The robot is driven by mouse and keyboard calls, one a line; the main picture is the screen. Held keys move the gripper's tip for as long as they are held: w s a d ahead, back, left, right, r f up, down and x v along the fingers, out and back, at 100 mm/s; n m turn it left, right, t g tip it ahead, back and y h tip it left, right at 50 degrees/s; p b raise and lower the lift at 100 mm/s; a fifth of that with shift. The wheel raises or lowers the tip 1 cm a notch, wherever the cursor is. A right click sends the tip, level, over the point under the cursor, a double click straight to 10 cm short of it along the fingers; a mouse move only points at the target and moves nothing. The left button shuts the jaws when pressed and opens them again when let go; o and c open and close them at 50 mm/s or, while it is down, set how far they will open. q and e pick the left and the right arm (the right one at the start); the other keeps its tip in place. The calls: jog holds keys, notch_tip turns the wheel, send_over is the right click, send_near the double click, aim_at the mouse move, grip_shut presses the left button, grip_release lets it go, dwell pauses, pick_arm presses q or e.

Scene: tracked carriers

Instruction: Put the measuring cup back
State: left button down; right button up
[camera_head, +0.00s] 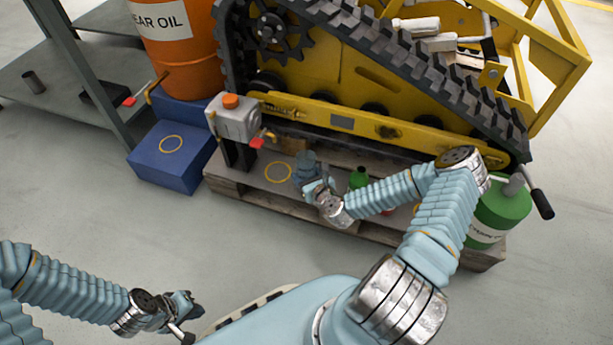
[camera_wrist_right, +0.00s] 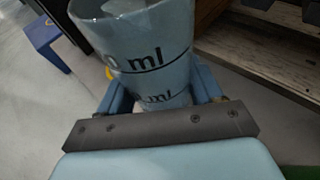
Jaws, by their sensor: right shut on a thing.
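The measuring cup is a light blue, see-through beaker with dark "ml" marks (camera_wrist_right: 150,60). In the right wrist view it stands between my right gripper's fingers (camera_wrist_right: 160,98), which are shut on it. In the head view the cup (camera_head: 304,162) shows at the tip of my right gripper (camera_head: 317,186), over the wooden pallet and just right of a yellow ring (camera_head: 278,172) on it. I cannot tell whether its base touches the pallet. My left gripper (camera_head: 186,306) is low at the left, away from the cup; its finger gap is unclear.
The pallet (camera_head: 235,187) also bears a grey jug with an orange cap (camera_head: 233,117), a small green bottle (camera_head: 358,178) and a green canister (camera_head: 500,210). The yellow tracked carrier (camera_head: 340,60) stands behind. A blue step (camera_head: 165,165) with a yellow ring is at left.

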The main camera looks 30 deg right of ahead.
jog(key=shift+f, duration=0.15)
jog(key=o, duration=1.2)
jog(key=shift+o, duration=0.2)
